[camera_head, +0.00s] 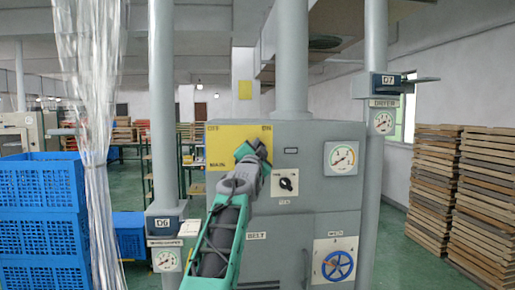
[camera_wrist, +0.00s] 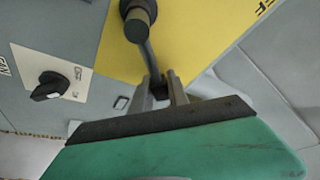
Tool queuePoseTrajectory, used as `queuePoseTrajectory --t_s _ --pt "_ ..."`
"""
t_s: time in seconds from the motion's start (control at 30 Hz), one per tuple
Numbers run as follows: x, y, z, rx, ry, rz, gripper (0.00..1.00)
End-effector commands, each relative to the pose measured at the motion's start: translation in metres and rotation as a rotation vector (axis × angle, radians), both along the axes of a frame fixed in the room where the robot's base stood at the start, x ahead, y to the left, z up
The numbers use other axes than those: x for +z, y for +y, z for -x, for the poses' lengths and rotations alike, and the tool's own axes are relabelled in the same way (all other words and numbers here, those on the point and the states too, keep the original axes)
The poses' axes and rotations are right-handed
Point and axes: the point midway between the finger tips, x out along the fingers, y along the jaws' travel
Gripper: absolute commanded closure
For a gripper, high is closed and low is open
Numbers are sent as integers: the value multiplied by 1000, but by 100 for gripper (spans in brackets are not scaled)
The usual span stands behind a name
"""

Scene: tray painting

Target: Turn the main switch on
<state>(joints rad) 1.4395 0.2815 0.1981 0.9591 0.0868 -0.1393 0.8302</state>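The main switch has a yellow panel (camera_head: 224,140) on the grey cabinet, marked OFF at upper left and ON at upper right, with MAIN lower left. In the wrist view its lever (camera_wrist: 148,58) runs from a dark round hub (camera_wrist: 137,14) down between my fingertips. My gripper (camera_wrist: 163,90) has one finger on each side of the lever's dark end and looks shut on it. In the head view my gripper (camera_head: 255,150) is in front of the panel's right half, below the ON mark, and hides most of the lever.
A black rotary knob (camera_head: 286,184) on a white plate sits right of and below the panel. A gauge (camera_head: 343,158) and a blue handwheel (camera_head: 338,266) are further right. Plastic strips (camera_head: 95,130) and blue crates (camera_head: 40,225) stand at left, stacked boards (camera_head: 435,180) at right.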

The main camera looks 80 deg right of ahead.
Motion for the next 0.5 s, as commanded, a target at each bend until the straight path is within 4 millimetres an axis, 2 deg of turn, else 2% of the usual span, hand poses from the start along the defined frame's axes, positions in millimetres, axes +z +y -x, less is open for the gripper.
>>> queuePoseTrajectory --t_s 0.03,0.23,0.5 --pt "-1 0 -1 1 0 -1 75" --pt "-1 0 0 0 1 -1 59" --pt "-1 1 0 -1 2 -1 58"
